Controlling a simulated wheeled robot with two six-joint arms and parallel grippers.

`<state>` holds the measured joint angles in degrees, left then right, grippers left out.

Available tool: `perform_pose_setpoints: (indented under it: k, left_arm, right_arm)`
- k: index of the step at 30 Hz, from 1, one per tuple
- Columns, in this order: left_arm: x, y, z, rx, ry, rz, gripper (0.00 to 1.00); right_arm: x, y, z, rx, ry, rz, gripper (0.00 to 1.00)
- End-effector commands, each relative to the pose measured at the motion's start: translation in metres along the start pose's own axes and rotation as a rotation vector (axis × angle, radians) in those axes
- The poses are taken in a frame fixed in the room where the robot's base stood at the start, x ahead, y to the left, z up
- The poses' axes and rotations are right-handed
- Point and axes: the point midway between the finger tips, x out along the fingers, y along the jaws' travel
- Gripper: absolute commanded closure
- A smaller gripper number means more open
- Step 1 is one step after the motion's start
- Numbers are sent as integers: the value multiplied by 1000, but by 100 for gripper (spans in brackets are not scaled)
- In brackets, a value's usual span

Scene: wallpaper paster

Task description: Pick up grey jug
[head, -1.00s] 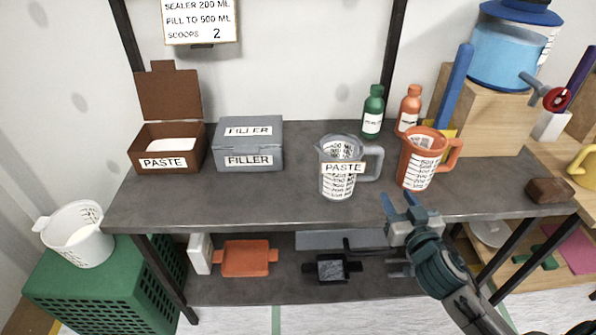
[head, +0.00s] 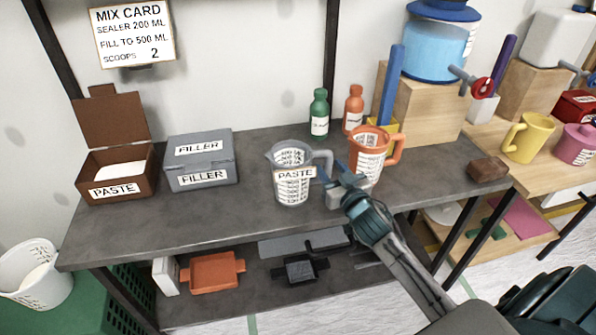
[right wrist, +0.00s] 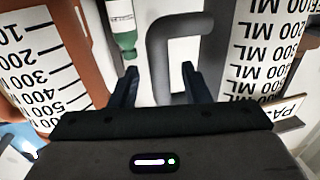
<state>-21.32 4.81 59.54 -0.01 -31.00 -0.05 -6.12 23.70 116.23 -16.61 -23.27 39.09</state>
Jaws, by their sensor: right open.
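The grey jug (head: 292,190), a clear grey measuring cup with a PASTE label, stands upright on the dark shelf top, its handle to the right. My right gripper (head: 334,178) is open beside the jug's handle side. In the right wrist view the grey handle (right wrist: 158,62) shows between the two dark fingers, and the jug's body with its scale (right wrist: 265,60) is at the right. I cannot tell whether the fingers touch the handle. My left gripper is not in view.
An orange jug (head: 366,160) stands close to the right of my gripper. Green (head: 319,115) and orange (head: 353,108) bottles stand behind. A grey FILLER box (head: 202,162) and a brown PASTE box (head: 115,180) are at the left. The shelf front between them and the jug is clear.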

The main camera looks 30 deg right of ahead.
Motion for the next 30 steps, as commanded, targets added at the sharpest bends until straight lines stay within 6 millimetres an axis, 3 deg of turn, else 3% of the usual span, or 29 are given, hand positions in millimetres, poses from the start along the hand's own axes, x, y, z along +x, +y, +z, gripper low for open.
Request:
perform_pose_setpoints:
  k: [5, 13, 20, 30]
  left_arm:
    - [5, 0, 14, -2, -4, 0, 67]
    - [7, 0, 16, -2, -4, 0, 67]
    - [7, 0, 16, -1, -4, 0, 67]
    - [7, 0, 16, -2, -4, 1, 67]
  right_arm:
    - [17, 0, -1, 1, 0, 0, 57]
    - [19, 0, 0, -1, 0, -1, 57]
    - [19, 0, 0, -1, 0, -1, 100]
    - [19, 0, -2, -1, 1, -1, 100]
